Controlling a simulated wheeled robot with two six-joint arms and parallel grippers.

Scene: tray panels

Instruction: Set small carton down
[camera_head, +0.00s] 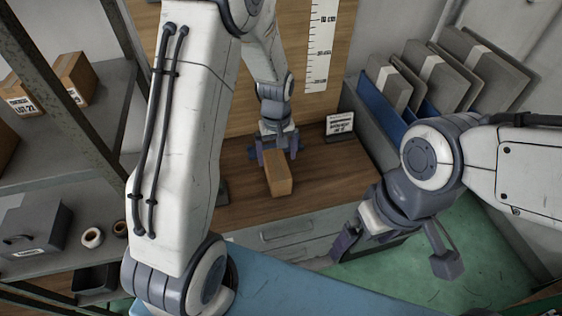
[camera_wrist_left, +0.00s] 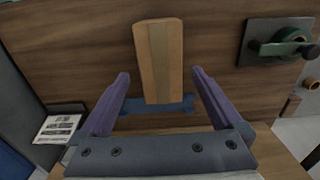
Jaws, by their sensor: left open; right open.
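The small carton (camera_head: 280,174), a brown box with a lighter tape strip, stands on the wooden counter top (camera_head: 240,199). My left gripper (camera_head: 276,152) is open at the carton's far end. In the left wrist view the carton (camera_wrist_left: 160,62) lies ahead between the two spread purple fingers of my left gripper (camera_wrist_left: 160,85), with a gap on each side. A blue piece (camera_wrist_left: 158,107) shows at the carton's near end there. My right gripper (camera_head: 398,252) is open and empty, over the green floor, apart from the carton.
A small label card (camera_head: 340,124) stands at the counter's back right; it also shows in the left wrist view (camera_wrist_left: 60,129). A blue file rack (camera_head: 383,103) with grey folders is to the right. A tape dispenser (camera_wrist_left: 287,45) is at the wrist view's right. Shelves (camera_head: 60,130) stand left.

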